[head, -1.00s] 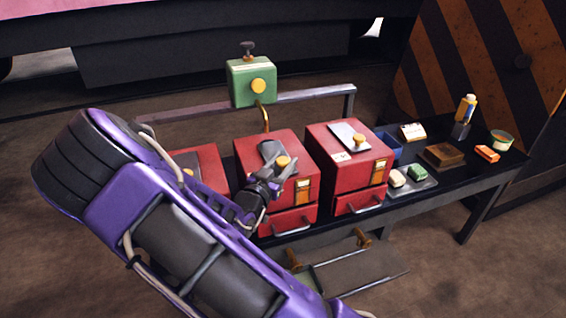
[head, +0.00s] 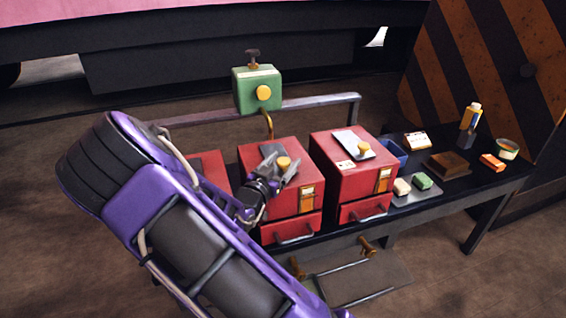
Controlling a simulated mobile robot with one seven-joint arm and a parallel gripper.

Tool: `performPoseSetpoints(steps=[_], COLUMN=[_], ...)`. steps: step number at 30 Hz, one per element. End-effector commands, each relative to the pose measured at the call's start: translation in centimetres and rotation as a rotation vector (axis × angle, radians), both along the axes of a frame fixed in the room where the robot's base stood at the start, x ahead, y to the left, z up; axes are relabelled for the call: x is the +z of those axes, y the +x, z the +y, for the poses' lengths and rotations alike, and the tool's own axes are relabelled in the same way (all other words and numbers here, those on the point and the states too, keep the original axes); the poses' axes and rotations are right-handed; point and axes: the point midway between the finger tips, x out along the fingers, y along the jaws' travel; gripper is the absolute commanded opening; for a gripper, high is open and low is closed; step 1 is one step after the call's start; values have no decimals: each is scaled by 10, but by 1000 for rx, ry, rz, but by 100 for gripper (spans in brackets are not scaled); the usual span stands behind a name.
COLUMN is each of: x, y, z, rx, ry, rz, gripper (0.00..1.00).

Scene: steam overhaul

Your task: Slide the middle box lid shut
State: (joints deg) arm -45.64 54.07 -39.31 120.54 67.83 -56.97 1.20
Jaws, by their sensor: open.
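The middle red box (head: 268,205) stands on the black bench between two other red boxes. A yellow knob (head: 284,162) shows on its top, beside a dark grey patch (head: 268,150). My gripper hides much of the lid, so I cannot tell how far open it is. My gripper (head: 281,168) is open over the box top, with its fingers at the near side of the knob, one on either side. I cannot tell whether they touch the knob.
The right red box (head: 345,180) has a pale plate and yellow knob on top. The left red box (head: 212,170) is partly behind my arm. Small items lie on the bench (head: 450,198) to the right.

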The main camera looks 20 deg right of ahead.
Motion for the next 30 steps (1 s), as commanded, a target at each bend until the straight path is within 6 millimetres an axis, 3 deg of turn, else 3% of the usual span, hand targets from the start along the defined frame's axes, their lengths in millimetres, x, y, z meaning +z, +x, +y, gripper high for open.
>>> performPoseSetpoints(steps=[8, 24, 30], x=[0, 1, 0], y=[-10, -97, -117], z=[10, 98, 117], rx=[1, 4, 2], ry=[1, 2, 1], rz=[1, 1, 1], gripper=[77, 77, 77])
